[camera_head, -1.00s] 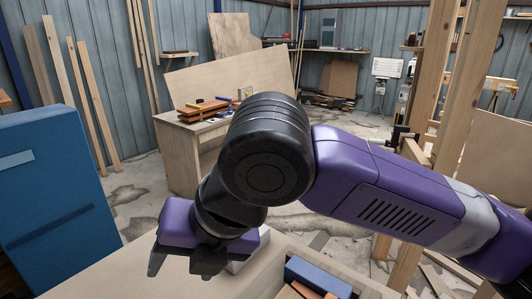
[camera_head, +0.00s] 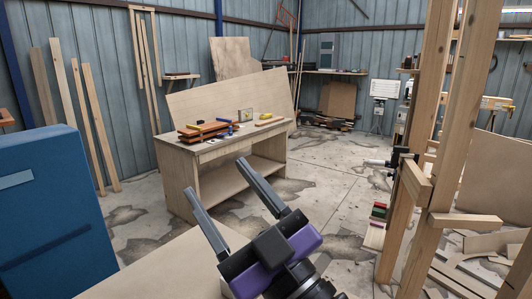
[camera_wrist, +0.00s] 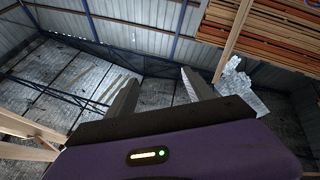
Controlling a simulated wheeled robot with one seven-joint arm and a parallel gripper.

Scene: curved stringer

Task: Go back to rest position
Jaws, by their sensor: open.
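My gripper (camera_head: 226,205) is at the bottom centre of the head view. Its two grey fingers point up and to the left, apart from each other, with nothing between them. The purple gripper body is below them, and most of my arm is out of the frame. In the wrist view my gripper (camera_wrist: 155,88) shows two spread fingers against the wall and roof of the shed, also empty.
A pale table (camera_head: 150,272) lies below my gripper. A blue cabinet (camera_head: 58,215) stands at the left. A workbench (camera_head: 180,182) with tools stands beyond. Wooden posts (camera_head: 432,120) rise at the right. Open floor (camera_head: 335,190) lies between bench and posts.

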